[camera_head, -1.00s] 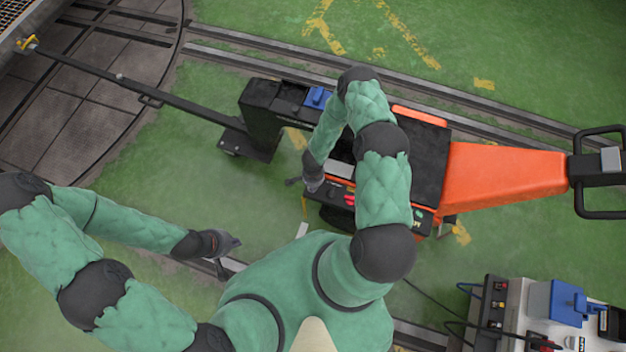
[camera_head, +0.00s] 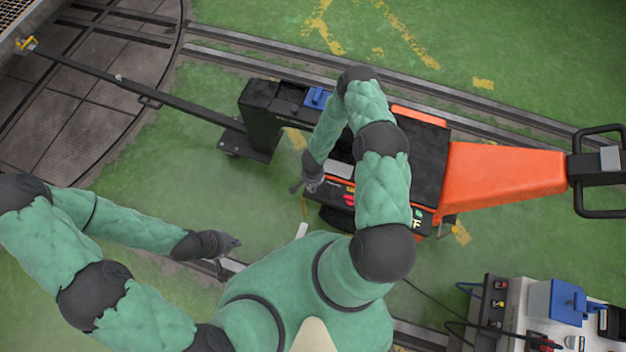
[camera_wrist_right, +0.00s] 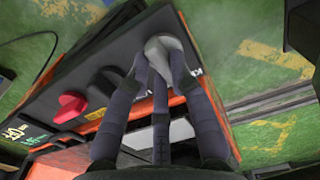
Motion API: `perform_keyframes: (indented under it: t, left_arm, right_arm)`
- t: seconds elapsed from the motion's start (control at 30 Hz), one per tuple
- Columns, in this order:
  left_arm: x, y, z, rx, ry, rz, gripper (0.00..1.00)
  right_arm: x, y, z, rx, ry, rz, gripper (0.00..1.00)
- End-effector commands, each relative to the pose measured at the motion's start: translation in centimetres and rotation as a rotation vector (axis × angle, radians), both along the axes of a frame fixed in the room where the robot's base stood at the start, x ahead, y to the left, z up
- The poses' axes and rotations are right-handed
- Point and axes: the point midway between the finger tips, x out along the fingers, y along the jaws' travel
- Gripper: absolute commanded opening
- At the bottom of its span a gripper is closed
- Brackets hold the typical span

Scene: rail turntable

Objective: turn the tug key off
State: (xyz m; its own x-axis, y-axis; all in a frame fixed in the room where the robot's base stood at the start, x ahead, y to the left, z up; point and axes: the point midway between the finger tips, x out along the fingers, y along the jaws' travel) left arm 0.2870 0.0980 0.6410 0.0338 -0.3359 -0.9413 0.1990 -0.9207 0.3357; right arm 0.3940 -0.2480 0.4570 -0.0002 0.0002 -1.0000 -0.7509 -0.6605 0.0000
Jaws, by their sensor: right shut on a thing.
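The tug (camera_head: 500,180) is a long orange and black machine at the right of the head view. Its dark control panel shows in the right wrist view (camera_wrist_right: 120,62), with a red knob (camera_wrist_right: 70,106), a black knob (camera_wrist_right: 104,84) and a pale grey key-like knob (camera_wrist_right: 168,46). My right gripper (camera_wrist_right: 160,68) has its fingers closed around the grey knob, which they partly hide. In the head view my right gripper (camera_head: 300,187) is at the tug's near side. My left gripper (camera_head: 231,255) is empty, fingers spread, over the floor away from the tug.
A black tow bar (camera_head: 150,95) runs from the tug to the turntable (camera_head: 60,130) at upper left. Rails pass behind the tug. A cart (camera_head: 515,305) with a blue box stands at lower right. Green floor is free left of the tug.

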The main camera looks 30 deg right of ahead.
Motion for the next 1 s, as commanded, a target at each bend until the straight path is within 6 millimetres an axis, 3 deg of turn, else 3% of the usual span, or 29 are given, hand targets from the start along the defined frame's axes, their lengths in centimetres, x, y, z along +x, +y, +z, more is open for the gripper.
perform_keyframes:
  t: [0.17, 0.2, 0.27, 0.67, 0.87, 1.0]
  left_arm:
    - [0.0, 0.0, 0.0, 0.0, 0.0, 0.0, 0.0]
    - [0.0, 0.0, 0.0, 0.0, 0.0, 0.0, 0.0]
    - [0.0, 0.0, 0.0, 0.0, 0.0, 0.0, 0.0]
    - [0.0, 0.0, 0.0, 0.0, 0.0, 0.0, 0.0]
    - [0.0, 0.0, 0.0, 0.0, 0.0, 0.0, 0.0]
    - [0.0, 0.0, 0.0, 0.0, 0.0, 0.0, 0.0]
  right_arm:
    - [0.0, 0.0, 0.0, 0.0, 0.0, 0.003, 0.0]
    - [0.0, 0.0, 0.0, 0.0, 0.0, 0.003, 0.28]
    - [0.0, 0.0, 0.0, 0.0, 0.0, 0.002, 0.45]
    - [0.0, 0.0, 0.2, -0.001, -0.001, 0.001, 0.46]
    - [0.2, -0.1, 2.4, -0.002, -0.003, 0.0, 0.46]
    - [0.2, -0.1, 5.1, -0.001, -0.003, 0.002, 0.46]
